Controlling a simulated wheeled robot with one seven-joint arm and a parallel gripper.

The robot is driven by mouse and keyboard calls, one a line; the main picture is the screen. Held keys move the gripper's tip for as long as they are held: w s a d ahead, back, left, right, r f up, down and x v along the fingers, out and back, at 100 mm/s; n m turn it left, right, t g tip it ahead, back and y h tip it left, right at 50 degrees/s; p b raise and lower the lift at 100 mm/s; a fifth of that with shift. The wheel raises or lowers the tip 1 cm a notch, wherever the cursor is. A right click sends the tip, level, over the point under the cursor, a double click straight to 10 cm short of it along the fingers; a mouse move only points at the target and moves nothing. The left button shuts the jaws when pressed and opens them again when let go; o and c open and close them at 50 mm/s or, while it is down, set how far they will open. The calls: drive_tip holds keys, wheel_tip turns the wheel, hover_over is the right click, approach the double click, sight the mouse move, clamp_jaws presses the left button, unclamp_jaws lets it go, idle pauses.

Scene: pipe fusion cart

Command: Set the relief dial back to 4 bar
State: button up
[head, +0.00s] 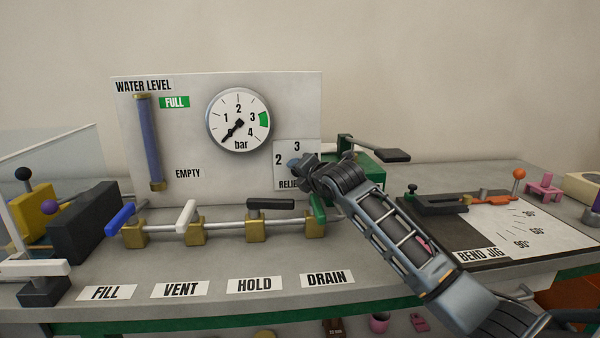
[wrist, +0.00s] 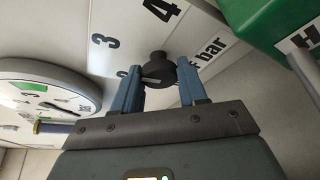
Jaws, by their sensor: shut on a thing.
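The relief dial (wrist: 158,70) is a small dark round knob on a white plate. My gripper (wrist: 160,84) has its two blue-grey fingers on either side of it and is shut on it. A short white mark shows on the knob's near side; I cannot tell which number it points at. In the wrist view, 3 and 4 are readable on the plate, with "bar" right of the knob. In the head view, the relief plate (head: 282,150) shows 2 and 3; my gripper (head: 296,166) hides the knob and the plate's right part.
The pressure gauge (head: 238,120) left of the plate has its needle at the low end, lower left. A green box (head: 372,168) stands close on the right. Several valves (head: 255,228) with lever handles line a pipe below. A bend jig (head: 455,205) lies farther right.

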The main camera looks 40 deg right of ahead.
drive_tip(key=o, duration=1)
drive_tip(key=shift+o, duration=0.2)
